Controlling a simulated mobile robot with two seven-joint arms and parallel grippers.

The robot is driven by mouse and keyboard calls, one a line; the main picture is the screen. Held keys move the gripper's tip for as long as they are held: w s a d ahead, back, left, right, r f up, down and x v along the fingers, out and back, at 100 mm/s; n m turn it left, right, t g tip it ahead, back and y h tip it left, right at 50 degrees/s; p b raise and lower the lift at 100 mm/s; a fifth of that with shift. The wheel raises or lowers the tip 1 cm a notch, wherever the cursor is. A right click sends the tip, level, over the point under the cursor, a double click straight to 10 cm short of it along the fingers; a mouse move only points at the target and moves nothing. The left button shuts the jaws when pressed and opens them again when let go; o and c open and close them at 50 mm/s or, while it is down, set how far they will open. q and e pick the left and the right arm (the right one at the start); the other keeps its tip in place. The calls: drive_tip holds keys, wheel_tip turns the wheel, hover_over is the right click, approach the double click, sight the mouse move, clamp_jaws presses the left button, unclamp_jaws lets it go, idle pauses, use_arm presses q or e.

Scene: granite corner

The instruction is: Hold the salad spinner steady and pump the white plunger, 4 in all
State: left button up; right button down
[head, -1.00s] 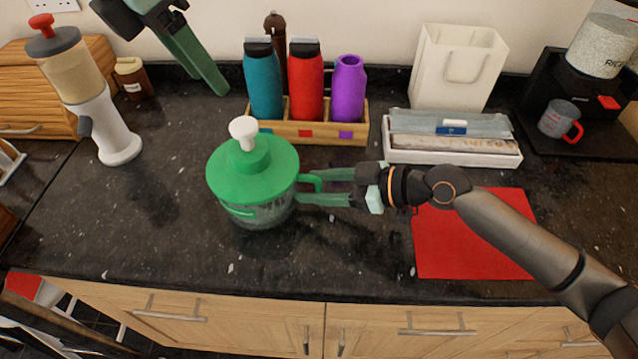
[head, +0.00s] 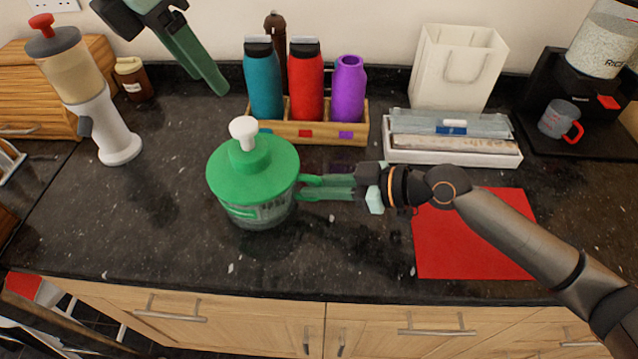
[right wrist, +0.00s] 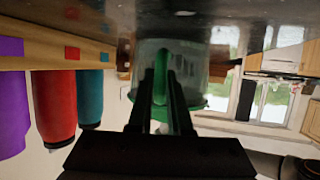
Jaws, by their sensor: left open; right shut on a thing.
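The salad spinner (head: 245,205) stands upright on the dark counter, with a green lid (head: 222,172) and a clear bowl. Its white plunger (head: 243,131) stands up from the middle of the lid. My right gripper (head: 312,187) is shut on the green handle at the spinner's right side. In the right wrist view the fingers (right wrist: 164,92) close on the green handle in front of the clear bowl. My left gripper (head: 205,72) is open and empty, raised at the back left, apart from the spinner and its plunger.
A wooden rack (head: 313,131) with teal, red and purple bottles stands behind the spinner. A red mat (head: 470,250) lies to the right under my right arm. A white tray (head: 455,157) is at the back right. A dispenser (head: 112,140) stands left. The counter in front is clear.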

use_arm(q)
drive_tip(key=shift+c, duration=0.3)
idle(0.4)
clamp_jaws()
idle(1.5)
